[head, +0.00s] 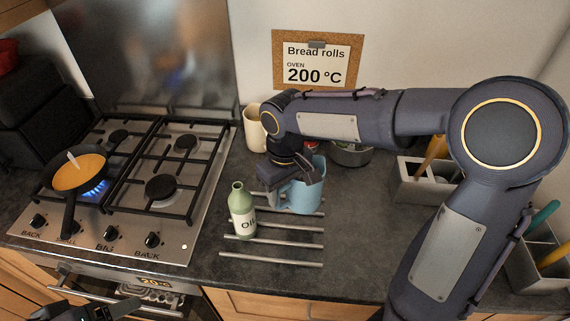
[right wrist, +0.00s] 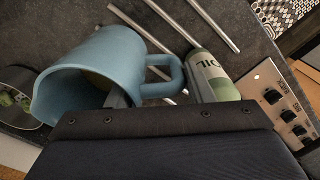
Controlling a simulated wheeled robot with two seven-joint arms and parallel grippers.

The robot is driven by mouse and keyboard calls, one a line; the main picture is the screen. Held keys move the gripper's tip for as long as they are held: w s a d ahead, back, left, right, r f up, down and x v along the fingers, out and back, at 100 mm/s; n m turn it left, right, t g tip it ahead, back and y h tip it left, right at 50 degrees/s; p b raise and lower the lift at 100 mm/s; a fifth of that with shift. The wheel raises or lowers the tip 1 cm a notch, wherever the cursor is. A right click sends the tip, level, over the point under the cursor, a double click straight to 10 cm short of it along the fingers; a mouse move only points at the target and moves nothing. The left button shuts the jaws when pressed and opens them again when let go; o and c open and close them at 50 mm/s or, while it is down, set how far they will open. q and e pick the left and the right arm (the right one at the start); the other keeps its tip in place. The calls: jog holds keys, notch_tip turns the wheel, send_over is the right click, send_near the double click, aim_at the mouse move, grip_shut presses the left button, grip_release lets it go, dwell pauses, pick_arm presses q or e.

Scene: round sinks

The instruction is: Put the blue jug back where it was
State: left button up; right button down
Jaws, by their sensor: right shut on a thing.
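The blue jug (head: 300,197) is at the metal rods (head: 272,263) on the dark counter, right of the green oil bottle (head: 242,212). My right gripper (head: 292,180) is shut on the jug, reaching it from behind and above. In the right wrist view, the jug (right wrist: 95,68) has its open mouth to the left and its handle towards the oil bottle (right wrist: 214,80); one finger shows at its side. I cannot tell whether the jug touches the rods. Part of my left gripper (head: 98,312) shows at the bottom left edge, its fingers mostly out of frame.
A gas hob (head: 130,225) on the left has a lit burner under a pan (head: 78,172) of orange food. A cream mug (head: 254,128) and a metal bowl (head: 351,156) stand behind my right arm. Grey utensil holders (head: 412,188) are at the right. The counter right of the rods is clear.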

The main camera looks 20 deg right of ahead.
aim_at(284, 203)
jog(key=shift+w+f, duration=0.1)
jog(key=shift+w, duration=0.05)
jog(key=shift+f+b, duration=0.9)
jog(key=shift+b, duration=0.05)
notch_tip(284, 203, down, 5)
jog(key=b, duration=0.4)
jog(key=shift+f+b, duration=0.5)
jog(key=shift+f, duration=0.1)
jog(key=c, duration=0.6)
grip_release()
